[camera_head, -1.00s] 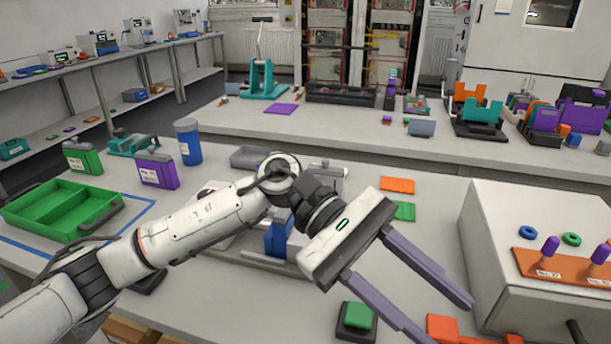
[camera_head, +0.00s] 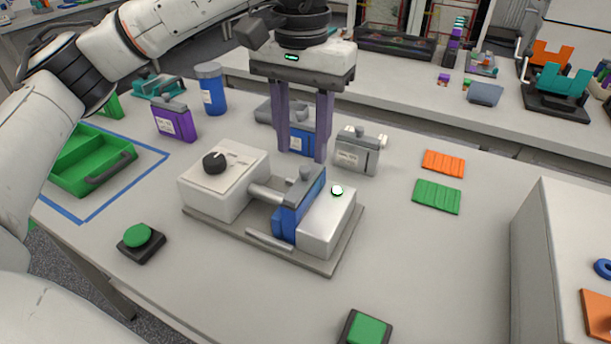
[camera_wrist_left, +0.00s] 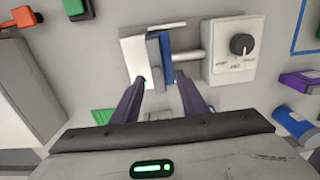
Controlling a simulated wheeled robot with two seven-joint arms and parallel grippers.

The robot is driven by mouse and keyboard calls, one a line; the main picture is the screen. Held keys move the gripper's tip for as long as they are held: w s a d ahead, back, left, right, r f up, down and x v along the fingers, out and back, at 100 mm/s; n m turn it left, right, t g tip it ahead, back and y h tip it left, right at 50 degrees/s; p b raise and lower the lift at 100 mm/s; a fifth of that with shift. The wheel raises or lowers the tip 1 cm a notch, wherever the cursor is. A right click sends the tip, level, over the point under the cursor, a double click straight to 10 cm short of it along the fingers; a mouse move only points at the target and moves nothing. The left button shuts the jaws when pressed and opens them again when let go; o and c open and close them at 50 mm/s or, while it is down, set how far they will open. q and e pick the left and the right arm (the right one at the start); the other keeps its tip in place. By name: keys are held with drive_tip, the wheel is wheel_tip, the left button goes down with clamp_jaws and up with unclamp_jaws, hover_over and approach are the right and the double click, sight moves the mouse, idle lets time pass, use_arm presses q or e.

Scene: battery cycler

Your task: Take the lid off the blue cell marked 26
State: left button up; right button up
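A blue cell (camera_head: 300,138) with a white label and a grey top stands upright behind the cycler; my fingers partly hide it. A second blue cell (camera_head: 300,207) sits in the cycler's clamp (camera_head: 228,182), and also shows in the left wrist view (camera_wrist_left: 166,48). I cannot read the number 26 on either. My left gripper (camera_head: 302,156) is open and empty, pointing down, its fingers in front of the standing blue cell. In the left wrist view the gripper (camera_wrist_left: 158,84) has its fingers well apart. I cannot tell whether they touch anything. My right gripper is out of view.
A grey cell (camera_head: 357,151) stands close right of the fingers. A purple cell (camera_head: 174,120) and blue cylinder (camera_head: 211,90) stand left. A green tray (camera_head: 120,160) lies far left. Orange (camera_head: 444,163) and green (camera_head: 437,196) ribbed pieces lie right.

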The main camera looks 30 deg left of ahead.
sight(305, 168)
use_arm(q)
drive_tip(key=shift+s+d+f+p, duration=0.1)
drive_tip(key=shift+d+f+p, duration=0.1)
drive_tip(key=shift+f, duration=1.15)
drive_tip(key=shift+s+d+f+p, duration=0.1)
drive_tip(key=shift+f+p, duration=0.1)
drive_tip(key=shift+f, duration=1.1)
clamp_jaws()
